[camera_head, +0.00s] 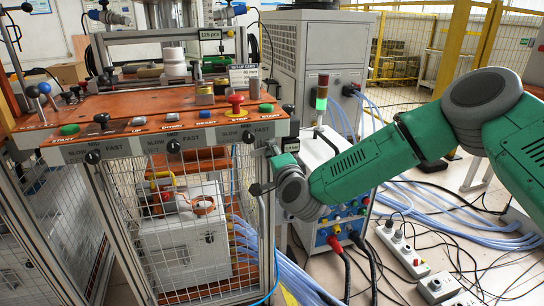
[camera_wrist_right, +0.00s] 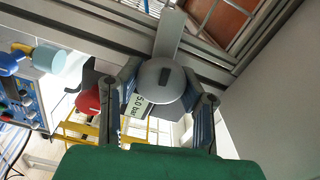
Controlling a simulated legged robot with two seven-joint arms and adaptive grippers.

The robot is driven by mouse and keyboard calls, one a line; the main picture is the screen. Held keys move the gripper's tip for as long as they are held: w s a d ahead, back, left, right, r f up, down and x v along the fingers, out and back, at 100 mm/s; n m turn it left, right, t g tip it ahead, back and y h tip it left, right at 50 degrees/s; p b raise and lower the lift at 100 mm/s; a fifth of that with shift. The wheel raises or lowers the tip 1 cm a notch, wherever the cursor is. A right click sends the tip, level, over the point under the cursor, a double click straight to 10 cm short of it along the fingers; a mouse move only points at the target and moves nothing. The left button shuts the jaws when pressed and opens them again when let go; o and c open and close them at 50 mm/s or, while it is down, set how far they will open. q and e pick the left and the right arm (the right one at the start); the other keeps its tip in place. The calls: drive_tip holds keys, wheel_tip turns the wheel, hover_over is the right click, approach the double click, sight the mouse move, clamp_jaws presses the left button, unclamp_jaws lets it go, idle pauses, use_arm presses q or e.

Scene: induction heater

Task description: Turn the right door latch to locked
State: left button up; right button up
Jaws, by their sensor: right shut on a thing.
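The right door latch (camera_wrist_right: 162,82) shows in the wrist view as a round silver knob with a dark slot and a flat grey handle running up from it. It sits against the grey frame profile of the cage. My right gripper (camera_wrist_right: 165,92) has one finger on each side of the knob and is shut on it. The latch cannot be made out there behind the gripper. My left gripper is in neither view.
The orange bench top (camera_head: 140,103) carries levers and buttons. Wire mesh (camera_head: 180,235) closes the cage below. A white and blue machine (camera_head: 335,215) with a lit green lamp stands close right of the cage. Hoses and power strips (camera_head: 400,248) cover the floor at right.

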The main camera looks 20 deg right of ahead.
drive_tip(key=shift+s+f+m, duration=0.15)
drive_tip(key=shift+f+m, duration=0.4)
drive_tip(key=shift+m, duration=0.35)
drive_tip(key=shift+b, duration=0.3)
drive_tip(key=o, duration=1.2)
drive_tip(key=shift+c, duration=0.2)
drive_tip(key=shift+o, duration=0.4)
drive_tip(key=shift+r, duration=0.15)
drive_tip(key=shift+r, duration=0.1)
drive_tip(key=shift+s, duration=0.2)
drive_tip(key=s, duration=1.1)
drive_tip(key=shift+s, duration=0.25)
